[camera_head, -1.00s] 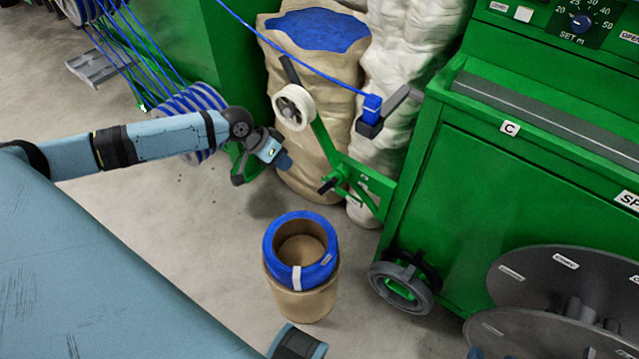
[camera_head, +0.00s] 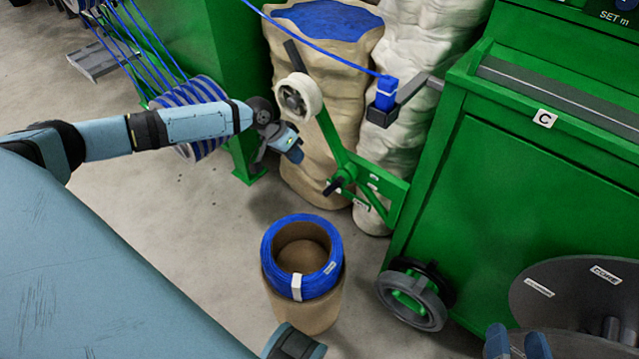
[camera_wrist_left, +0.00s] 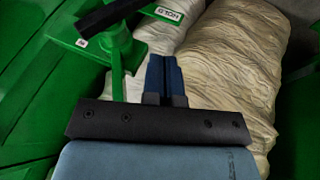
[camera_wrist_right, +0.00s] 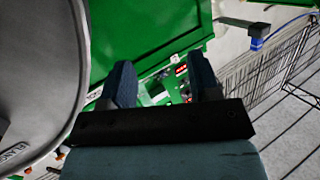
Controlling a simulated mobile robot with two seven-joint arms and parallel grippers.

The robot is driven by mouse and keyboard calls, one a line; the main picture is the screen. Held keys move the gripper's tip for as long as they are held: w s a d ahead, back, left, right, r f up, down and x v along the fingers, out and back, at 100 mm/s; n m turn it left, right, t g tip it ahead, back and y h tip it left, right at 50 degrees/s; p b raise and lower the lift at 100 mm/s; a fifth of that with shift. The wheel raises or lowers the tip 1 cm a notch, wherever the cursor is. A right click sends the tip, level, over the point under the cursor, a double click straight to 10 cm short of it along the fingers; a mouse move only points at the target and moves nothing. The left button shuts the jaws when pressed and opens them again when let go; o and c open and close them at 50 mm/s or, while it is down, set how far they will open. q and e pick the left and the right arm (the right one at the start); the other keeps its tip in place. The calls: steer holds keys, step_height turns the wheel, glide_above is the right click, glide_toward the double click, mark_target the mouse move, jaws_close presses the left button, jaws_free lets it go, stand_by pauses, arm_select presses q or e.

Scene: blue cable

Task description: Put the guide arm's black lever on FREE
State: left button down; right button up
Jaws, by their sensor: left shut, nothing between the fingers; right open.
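The green guide arm (camera_head: 332,138) carries a white roller (camera_head: 299,97) at its upper end and joins a green bracket on the machine. The black lever (camera_head: 334,187) sits at its lower pivot; a black bar that looks like this lever (camera_wrist_left: 105,15) crosses the top left of the left wrist view. A HOLD label (camera_wrist_left: 168,14) is right of it; a second small label is too small to read. My left gripper (camera_head: 297,156) is shut and empty, up and left of the lever and apart from it. My right gripper (camera_head: 516,343) is open and empty at bottom right.
A blue cable coil (camera_head: 270,262) sits on a brown drum below the guide arm. Wrapped sacks (camera_head: 325,75) stand behind the arm. The green machine (camera_head: 510,190) with a grey wheel (camera_head: 410,298) and dark discs (camera_head: 570,285) fills the right. Bare floor (camera_head: 190,235) lies left of the drum.

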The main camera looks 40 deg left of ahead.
mark_target(336, 184)
arm_select(q)
steer(key=w+d+f+b, duration=0.2)
steer(key=d+f+b, duration=0.1)
steer(key=d+f, duration=0.3)
steer(key=shift+d+f, duration=0.25)
steer(key=shift+f, duration=0.9)
arm_select(e)
step_height(336, 184, up, 6)
steer(key=a+t+y, duration=0.2)
steer(key=t, duration=0.1)
steer(key=shift+r+y, duration=0.15)
steer(key=shift+y, duration=0.25)
steer(key=shift+a, duration=0.1)
arm_select(q)
steer(key=shift+f, duration=0.15)
steer(key=shift+h, duration=0.4)
arm_select(e)
steer(key=shift+r, duration=0.1)
